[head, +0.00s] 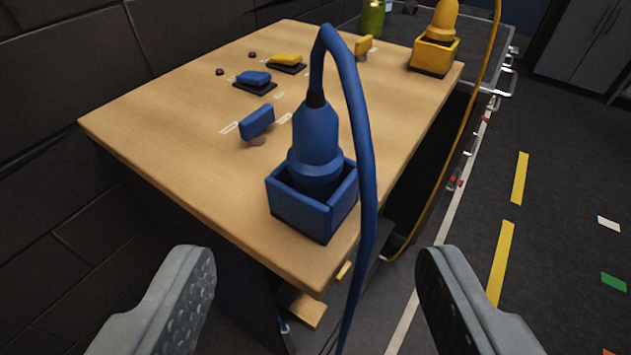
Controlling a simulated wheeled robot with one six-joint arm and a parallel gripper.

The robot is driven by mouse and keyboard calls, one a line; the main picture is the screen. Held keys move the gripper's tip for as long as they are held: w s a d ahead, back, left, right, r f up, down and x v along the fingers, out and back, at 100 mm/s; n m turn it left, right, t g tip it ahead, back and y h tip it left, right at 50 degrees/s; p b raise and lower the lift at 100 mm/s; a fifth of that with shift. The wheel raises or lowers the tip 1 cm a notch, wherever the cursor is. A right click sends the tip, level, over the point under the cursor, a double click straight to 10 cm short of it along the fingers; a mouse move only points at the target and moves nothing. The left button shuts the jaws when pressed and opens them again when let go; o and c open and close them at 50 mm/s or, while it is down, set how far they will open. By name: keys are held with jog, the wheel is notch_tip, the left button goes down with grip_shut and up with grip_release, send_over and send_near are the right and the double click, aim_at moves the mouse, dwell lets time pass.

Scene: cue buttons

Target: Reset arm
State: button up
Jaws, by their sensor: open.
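My gripper (317,290) is open and empty in the near foreground, its two grey fingers wide apart at the lower left and lower right. Beyond it stands the wooden table (160,125). A blue plug-like tool (317,135) sits upright in a blue open box (300,212) at the table's near corner. Its blue cable (365,190) arches over the top and hangs down past the edge, between the fingers in the picture. A blue button (253,77) and a yellow button (286,59) lie on dark bases. A blue lever (257,121) and a yellow lever (364,44) stand near them.
A yellow tool (441,22) sits in a yellow box (433,56) at the far right corner, with a yellow cable (470,120) hanging down. A green can (373,17) stands behind. Dark wall is at left; open floor (560,260) with yellow stripes is at right.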

jog(key=s+f+t, duration=0.2)
jog(key=s+t, duration=0.1)
jog(key=s, duration=3.2)
jog(key=shift+d, duration=0.35)
jog(key=shift+f, duration=0.1)
